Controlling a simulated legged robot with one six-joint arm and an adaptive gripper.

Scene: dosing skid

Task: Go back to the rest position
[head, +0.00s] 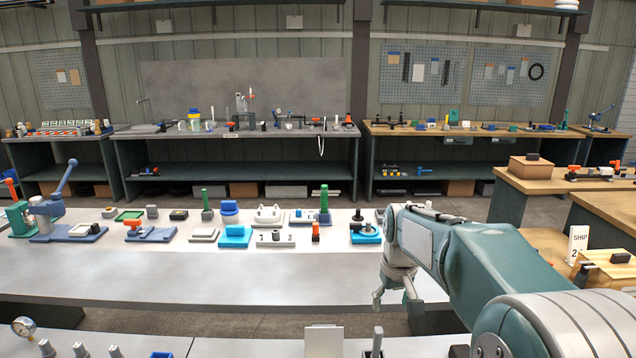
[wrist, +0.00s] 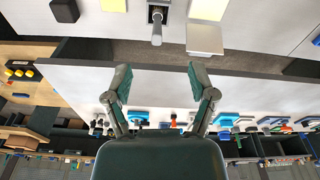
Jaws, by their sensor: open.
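My gripper (head: 395,298) hangs at the end of my arm at the right of the head view, over the right part of the middle bench (head: 230,285). Its fingers point down. In the wrist view the two fingers of my gripper (wrist: 159,85) are spread wide with nothing between them. The gap between them shows only the bare bench top and floor strip beyond. The fingers look apart from every object. No marker of a rest position shows.
Blue, green and grey fixtures stand along the middle bench, including a blue one (head: 235,236) and a tall green one (head: 324,205). The near bench carries a pressure gauge (head: 24,327) and a pale upright plate (head: 324,341). The middle bench's front strip is clear.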

